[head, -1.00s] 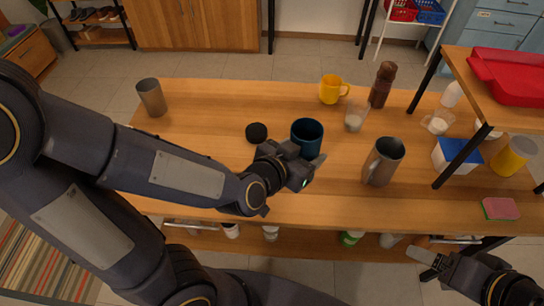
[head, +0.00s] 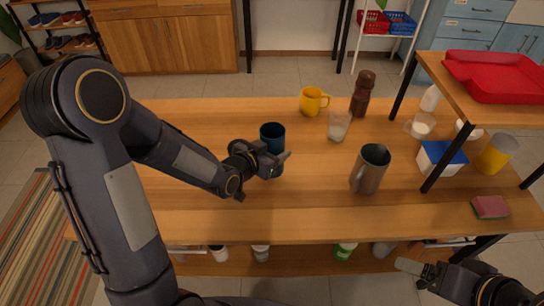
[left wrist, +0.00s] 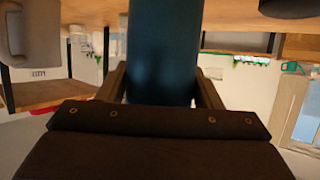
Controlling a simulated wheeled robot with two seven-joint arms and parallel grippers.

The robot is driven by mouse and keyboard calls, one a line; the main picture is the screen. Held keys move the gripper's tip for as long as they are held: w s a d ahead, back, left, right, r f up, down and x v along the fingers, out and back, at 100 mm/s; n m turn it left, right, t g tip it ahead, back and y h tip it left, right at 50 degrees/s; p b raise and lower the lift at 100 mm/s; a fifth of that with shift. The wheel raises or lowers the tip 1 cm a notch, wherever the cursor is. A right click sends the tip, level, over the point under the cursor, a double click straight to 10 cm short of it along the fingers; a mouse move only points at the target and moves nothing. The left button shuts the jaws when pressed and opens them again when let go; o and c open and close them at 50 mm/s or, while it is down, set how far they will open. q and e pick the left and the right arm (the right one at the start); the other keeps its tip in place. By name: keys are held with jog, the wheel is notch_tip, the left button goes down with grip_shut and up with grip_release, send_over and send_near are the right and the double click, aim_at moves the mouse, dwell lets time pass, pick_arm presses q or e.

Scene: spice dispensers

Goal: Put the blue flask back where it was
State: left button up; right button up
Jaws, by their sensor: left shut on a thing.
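The blue flask (head: 272,134) is upright over the middle of the table in the head view. My left gripper (head: 281,160) is shut around its side; a bit of the flask shows below the fingers. The left wrist view shows the dark blue flask (left wrist: 162,50) between both fingers of the left gripper (left wrist: 162,82). Whether its base touches the table cannot be told. My right gripper (head: 418,268) is off the table's front edge at the lower right, with no object seen in it; its finger gap is unclear.
A metal pitcher (head: 371,172) stands right of the flask. A yellow mug (head: 312,102), a glass (head: 339,127) and a brown bottle (head: 363,94) stand behind. A shelf with a red tray (head: 500,75) is at the right. The table's front left is clear.

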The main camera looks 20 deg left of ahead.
pick_arm(q)
notch_tip(320, 180, down, 3)
jog(key=shift+r, duration=0.1)
jog(key=o, duration=1.1)
jog(key=shift+o, duration=0.2)
